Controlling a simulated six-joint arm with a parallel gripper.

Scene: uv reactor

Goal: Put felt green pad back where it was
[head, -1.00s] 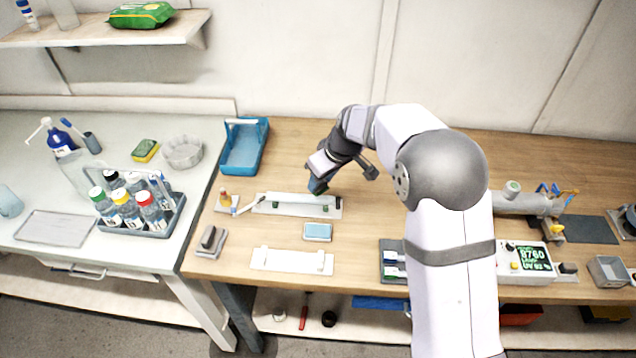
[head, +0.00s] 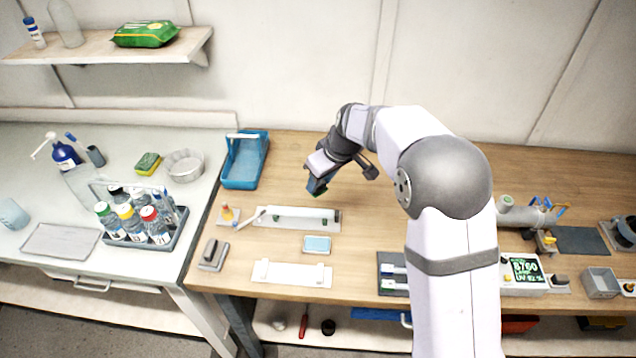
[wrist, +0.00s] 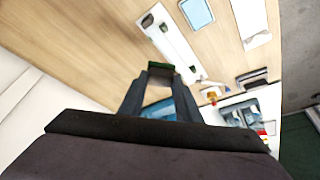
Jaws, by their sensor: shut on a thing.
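My gripper (wrist: 160,70) is shut on a dark green pad (wrist: 160,66), which sits between its fingertips in the wrist view. In the head view my gripper (head: 318,190) hangs just behind and above the right end of a white holder (head: 262,221), with a bit of green at its tip. The holder carries a long pale tube (head: 300,212) and small dark green pieces near its ends. The holder also shows in the wrist view (wrist: 168,38), apart from the gripper. The pad's underside is hard to make out.
In front of the holder lie a light blue pad in a tray (head: 317,244) and a white stand (head: 292,273). A blue caddy (head: 245,160) stands behind left. A small orange-topped item (head: 227,214) and a grey block (head: 213,254) are at left. Bare wood lies behind the holder.

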